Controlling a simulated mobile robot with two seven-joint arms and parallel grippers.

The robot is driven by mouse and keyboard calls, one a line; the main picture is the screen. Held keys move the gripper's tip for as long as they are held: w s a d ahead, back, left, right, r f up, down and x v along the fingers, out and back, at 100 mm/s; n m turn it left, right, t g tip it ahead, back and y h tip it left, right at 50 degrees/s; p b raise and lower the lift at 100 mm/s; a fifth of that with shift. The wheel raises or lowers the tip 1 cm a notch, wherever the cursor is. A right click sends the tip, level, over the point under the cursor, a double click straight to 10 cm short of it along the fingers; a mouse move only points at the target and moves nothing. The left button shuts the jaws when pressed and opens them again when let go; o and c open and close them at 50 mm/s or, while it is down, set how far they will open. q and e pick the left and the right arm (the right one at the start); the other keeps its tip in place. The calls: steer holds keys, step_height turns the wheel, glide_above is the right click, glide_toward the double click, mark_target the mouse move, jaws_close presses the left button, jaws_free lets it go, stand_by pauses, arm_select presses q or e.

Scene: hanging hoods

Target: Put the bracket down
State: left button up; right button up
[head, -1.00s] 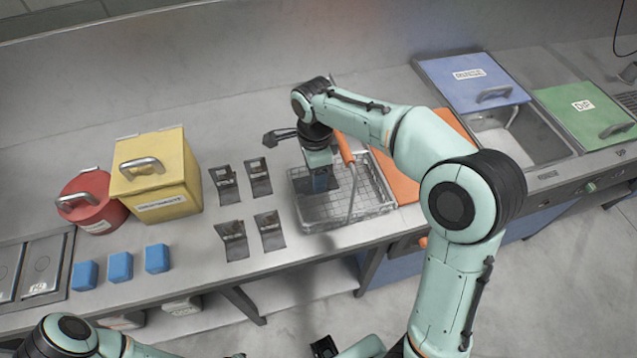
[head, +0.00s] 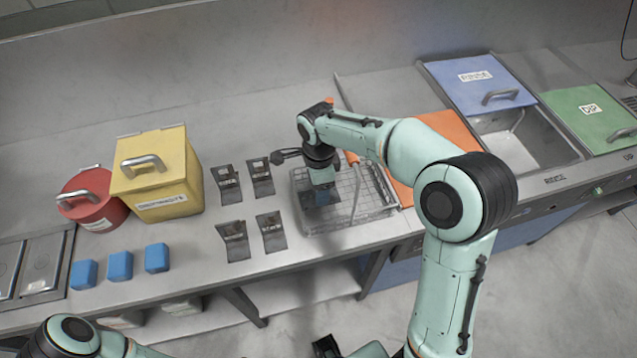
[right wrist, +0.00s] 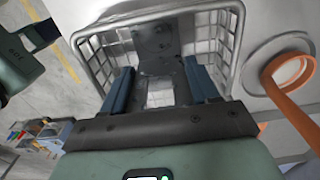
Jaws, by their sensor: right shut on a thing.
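My right gripper (head: 320,203) points down into the wire basket (head: 375,212) on the counter. In the right wrist view, its two blue fingers (right wrist: 160,88) are shut on a dark grey bracket (right wrist: 155,42) with holes in its plate. The bracket is within the basket's wire walls (right wrist: 228,45). I cannot tell whether it touches the basket floor. Several similar dark brackets (head: 227,185) stand on the counter left of the basket. My left arm shows at the lower left of the head view; I cannot make out its gripper.
A yellow box (head: 165,185), a red round pot (head: 92,208) and blue blocks (head: 120,266) stand to the left. An orange board (head: 440,130) lies right of the basket. A sink with a blue lid (head: 474,82) and a green lid (head: 588,115) are farther right.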

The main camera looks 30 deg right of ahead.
steer(key=o, duration=1.3)
steer(key=shift+f, duration=0.1)
steer(key=shift+o, duration=0.2)
step_height(320, 180, up, 13)
steer(key=shift+f+p, duration=0.1)
steer(key=shift+p, duration=1.1)
steer(key=shift+r, duration=0.2)
arm_select(q)
steer(key=r, duration=0.1)
steer(key=w+r, duration=0.1)
steer(key=shift+w+r, duration=0.3)
steer(key=shift+r, duration=0.1)
